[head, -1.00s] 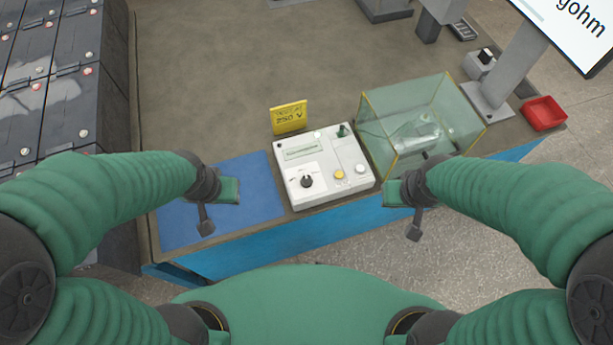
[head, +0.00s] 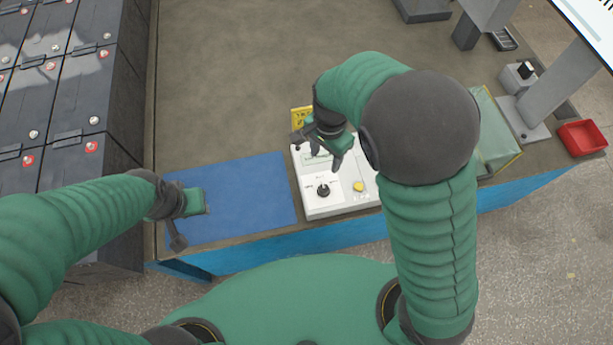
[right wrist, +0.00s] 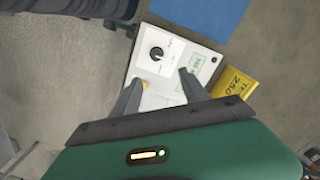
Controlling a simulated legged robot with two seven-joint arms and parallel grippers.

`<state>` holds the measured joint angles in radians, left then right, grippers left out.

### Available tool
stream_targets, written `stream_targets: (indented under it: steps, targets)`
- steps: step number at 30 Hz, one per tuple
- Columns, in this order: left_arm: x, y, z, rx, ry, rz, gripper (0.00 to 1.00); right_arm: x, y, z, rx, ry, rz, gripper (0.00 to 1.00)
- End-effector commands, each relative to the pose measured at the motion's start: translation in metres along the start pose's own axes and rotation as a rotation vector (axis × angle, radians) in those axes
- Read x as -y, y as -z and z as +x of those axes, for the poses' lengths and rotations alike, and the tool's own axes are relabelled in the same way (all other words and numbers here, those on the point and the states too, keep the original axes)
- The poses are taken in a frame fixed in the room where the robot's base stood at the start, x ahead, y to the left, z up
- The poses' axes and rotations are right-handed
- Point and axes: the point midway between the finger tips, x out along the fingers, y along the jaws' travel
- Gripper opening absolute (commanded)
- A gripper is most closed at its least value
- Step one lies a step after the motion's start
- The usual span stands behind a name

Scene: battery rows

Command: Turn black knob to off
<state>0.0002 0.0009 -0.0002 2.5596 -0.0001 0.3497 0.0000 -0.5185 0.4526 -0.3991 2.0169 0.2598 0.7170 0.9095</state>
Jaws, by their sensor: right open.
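The black knob (head: 323,191) is on the white control box (head: 313,207) at the table's front edge. It also shows in the right wrist view (right wrist: 156,53), on a white dial plate, beyond my fingertips. My right gripper (head: 318,155) is open and empty above the back part of the box, behind the knob in the head view. In the right wrist view its two fingers (right wrist: 158,84) are spread over the box, apart from the knob. My left gripper (head: 180,222) is over the left part of the blue mat; its jaws are too unclear to judge.
A yellow button (head: 358,187) sits right of the knob. A yellow sign (head: 298,116) stands behind the box, partly hidden. A red tray (head: 582,138) is at the right. The blue mat (head: 245,190) is mostly clear.

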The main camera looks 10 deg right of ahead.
Motion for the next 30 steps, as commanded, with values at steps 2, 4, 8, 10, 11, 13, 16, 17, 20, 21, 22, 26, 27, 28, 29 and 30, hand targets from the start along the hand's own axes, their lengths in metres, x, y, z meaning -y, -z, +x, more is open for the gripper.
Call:
stream_targets:
  steps: [2,4,8,10,11,13,16,17,20,21,22,26,27,28,29,30]
  targets:
    - [0.0,0.0,0.0,0.0,0.0,0.001,0.36,-0.002,0.0,0.007,0.002,-0.003,0.005,0.52]
    - [0.0,0.0,0.001,0.0,0.0,0.001,0.36,-0.002,0.0,0.02,0.002,-0.005,0.004,0.52]
    - [0.0,-0.001,0.004,0.0,0.0,0.001,0.36,-0.001,0.001,0.054,0.005,-0.009,0.004,0.52]
    - [0.0,-0.001,0.005,0.0,0.0,0.001,0.36,-0.001,0.002,0.073,0.005,-0.008,0.004,0.52]
    - [0.0,-0.002,0.005,0.0,0.0,0.001,0.36,-0.001,0.002,0.082,0.005,-0.009,0.004,0.52]
    - [0.0,-0.002,0.006,0.0,0.0,0.001,0.36,-0.001,0.002,0.1,0.004,-0.008,0.004,0.52]
    - [0.0,-0.002,0.007,0.0,0.0,0.001,0.36,-0.001,0.002,0.125,0.004,-0.007,0.003,0.52]
    - [0.0,-0.002,0.008,0.0,0.0,0.001,0.36,-0.001,0.001,0.132,0.004,-0.007,0.003,0.52]
    - [0.0,-0.002,0.008,0.0,0.0,0.0,0.36,-0.001,0.001,0.15,0.003,-0.004,0.001,0.52]
    - [0.0,-0.002,0.008,0.0,0.0,0.0,0.36,-0.001,0.001,0.155,0.003,-0.004,0.001,0.52]
    - [0.0,-0.002,0.008,0.0,0.0,0.0,0.36,-0.001,0.001,0.158,0.002,-0.002,0.001,0.52]
    - [0.0,-0.002,0.008,0.0,0.0,0.0,0.36,0.0,0.001,0.167,0.002,-0.002,0.001,0.52]
    - [0.0,-0.002,0.008,0.0,0.0,0.0,0.36,0.0,0.001,0.167,0.002,-0.002,0.001,0.52]
    - [0.0,-0.002,0.008,0.0,0.0,0.0,0.36,0.0,0.001,0.168,0.002,-0.002,0.001,0.52]
    - [0.0,-0.002,0.008,0.0,0.0,0.0,0.36,0.0,0.001,0.168,0.002,-0.002,0.001,0.52]
    - [0.0,-0.002,0.008,0.0,0.0,0.0,0.36,0.0,0.001,0.167,0.002,-0.001,0.001,0.52]
